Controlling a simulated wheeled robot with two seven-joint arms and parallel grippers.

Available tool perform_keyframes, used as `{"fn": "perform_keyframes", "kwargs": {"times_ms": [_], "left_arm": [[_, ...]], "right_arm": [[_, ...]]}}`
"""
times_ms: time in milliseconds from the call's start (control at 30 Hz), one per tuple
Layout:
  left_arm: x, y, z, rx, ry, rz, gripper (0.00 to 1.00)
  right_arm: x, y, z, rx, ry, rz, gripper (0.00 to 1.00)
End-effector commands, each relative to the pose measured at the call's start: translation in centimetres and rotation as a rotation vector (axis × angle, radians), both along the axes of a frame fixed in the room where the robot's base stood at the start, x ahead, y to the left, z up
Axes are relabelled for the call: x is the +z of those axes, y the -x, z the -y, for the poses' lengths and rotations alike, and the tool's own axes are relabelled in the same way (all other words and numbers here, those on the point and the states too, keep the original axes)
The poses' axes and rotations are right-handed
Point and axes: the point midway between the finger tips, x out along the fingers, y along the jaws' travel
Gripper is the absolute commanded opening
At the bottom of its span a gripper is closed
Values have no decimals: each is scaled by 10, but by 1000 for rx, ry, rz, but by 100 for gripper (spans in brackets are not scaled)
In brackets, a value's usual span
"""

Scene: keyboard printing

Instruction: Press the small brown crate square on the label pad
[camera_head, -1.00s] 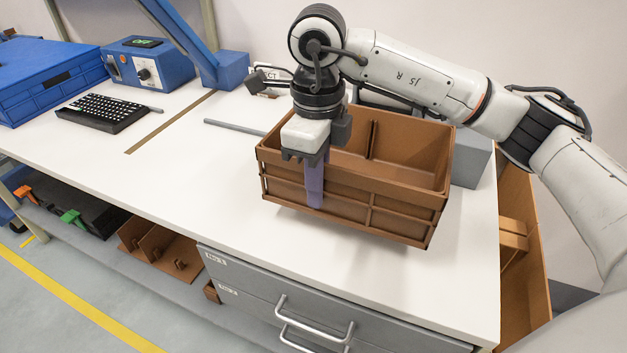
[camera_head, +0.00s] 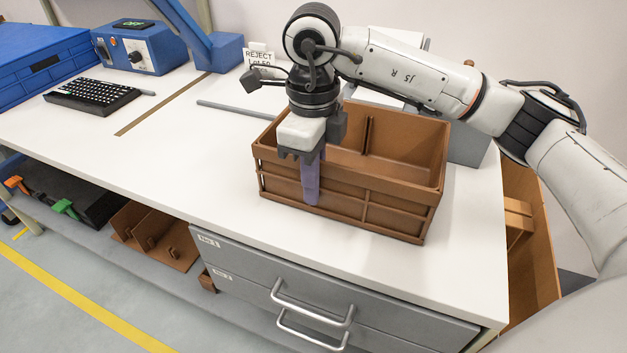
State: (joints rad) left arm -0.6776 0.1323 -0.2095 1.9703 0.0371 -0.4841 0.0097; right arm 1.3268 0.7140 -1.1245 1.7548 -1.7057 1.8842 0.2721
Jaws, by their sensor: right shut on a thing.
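The small brown crate (camera_head: 385,205) is an open-topped box with an inner divider, at the right part of the white table. It looks roughly level, with its base on or just over the tabletop; I cannot tell if there is a gap. My right gripper (camera_head: 312,182) points down and is shut on the crate's near wall, left of its middle, with a purple finger outside. I cannot make out the label pad. A sign reading "REJECT LABEL" (camera_head: 258,56) stands behind the gripper. My left gripper is not in view.
A grey box (camera_head: 468,148) stands close behind the crate's right end. A grey rod (camera_head: 235,110) lies to its left. A black keyboard (camera_head: 92,96) and a blue control box (camera_head: 140,50) are at the far left. The table's middle left is clear.

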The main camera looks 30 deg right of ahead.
Motion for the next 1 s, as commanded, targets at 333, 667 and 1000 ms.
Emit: {"fn": "perform_keyframes", "kwargs": {"times_ms": [333, 667, 1000], "left_arm": [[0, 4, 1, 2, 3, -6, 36], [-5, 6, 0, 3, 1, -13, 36], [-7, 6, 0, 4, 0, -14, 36]], "right_arm": [[1, -1, 1, -1, 1, 2, 0], [1, -6, 7, -2, 1, 2, 0], [1, -12, 13, -2, 1, 2, 0]]}}
